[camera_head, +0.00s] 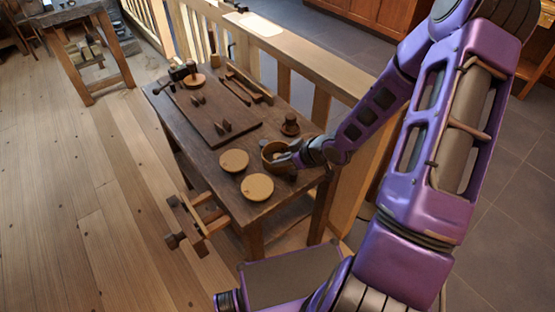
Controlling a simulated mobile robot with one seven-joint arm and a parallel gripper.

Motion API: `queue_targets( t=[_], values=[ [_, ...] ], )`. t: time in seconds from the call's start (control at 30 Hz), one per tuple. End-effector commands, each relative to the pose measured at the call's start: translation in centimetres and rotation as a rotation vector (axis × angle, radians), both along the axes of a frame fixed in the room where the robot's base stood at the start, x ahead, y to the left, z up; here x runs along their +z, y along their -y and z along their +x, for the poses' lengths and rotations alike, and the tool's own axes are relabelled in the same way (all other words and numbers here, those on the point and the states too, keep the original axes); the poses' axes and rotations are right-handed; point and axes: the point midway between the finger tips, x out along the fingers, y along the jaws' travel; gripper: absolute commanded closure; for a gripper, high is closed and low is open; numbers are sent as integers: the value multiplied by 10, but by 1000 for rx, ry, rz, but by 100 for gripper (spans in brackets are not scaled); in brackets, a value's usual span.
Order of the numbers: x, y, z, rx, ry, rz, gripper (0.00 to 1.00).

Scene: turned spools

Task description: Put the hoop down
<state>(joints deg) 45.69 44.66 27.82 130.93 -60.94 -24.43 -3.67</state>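Two pale round discs (234,160) (257,187) lie left of and in front of the hoop. A dark turned piece (290,125) stands behind it. A dark board (212,113) with several small spools lies farther back. A wooden railing (321,104) runs along the bench's right side.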

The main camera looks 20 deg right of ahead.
Motion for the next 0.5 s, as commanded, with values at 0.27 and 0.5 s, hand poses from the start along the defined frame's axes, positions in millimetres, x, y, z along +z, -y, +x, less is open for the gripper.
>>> queue_targets(
  t=[0.27, 0.5],
  values=[
    [-26, -16, 16, 3, -1, 1, 80],
    [-39, -24, 29, -1, 0, -1, 80]
  ],
)
